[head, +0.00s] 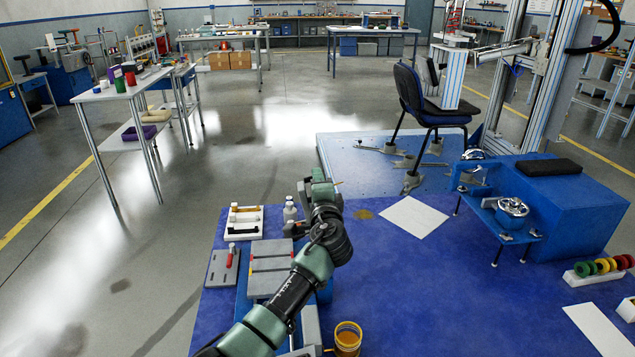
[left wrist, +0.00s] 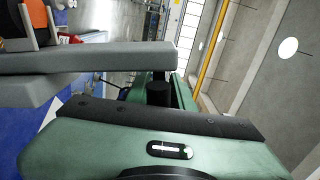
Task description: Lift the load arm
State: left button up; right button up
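A dark chair (head: 432,100) stands on the blue test platform (head: 350,165) at the back right. A pale horizontal arm (head: 497,50), which looks like the load arm, runs from the tall upright frame (head: 548,85) toward a pale block over the chair seat. My left arm reaches up from the bottom in the head view. Its gripper (head: 318,188) is above the blue bench near the grey fixture, well apart from the chair and load arm. Its fingers are too unclear to tell open from shut. In the left wrist view, a grey bar (left wrist: 95,60) crosses the upper left. My right gripper is not visible.
On the blue bench (head: 400,300) are a white tray (head: 243,222), a grey fixture (head: 272,262), a yellow cup (head: 347,338) and a white sheet (head: 414,216). A blue box (head: 560,205) and colored rings (head: 604,266) stand right.

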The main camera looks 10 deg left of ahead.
pick_arm(q)
jog(key=shift+o, duration=0.6)
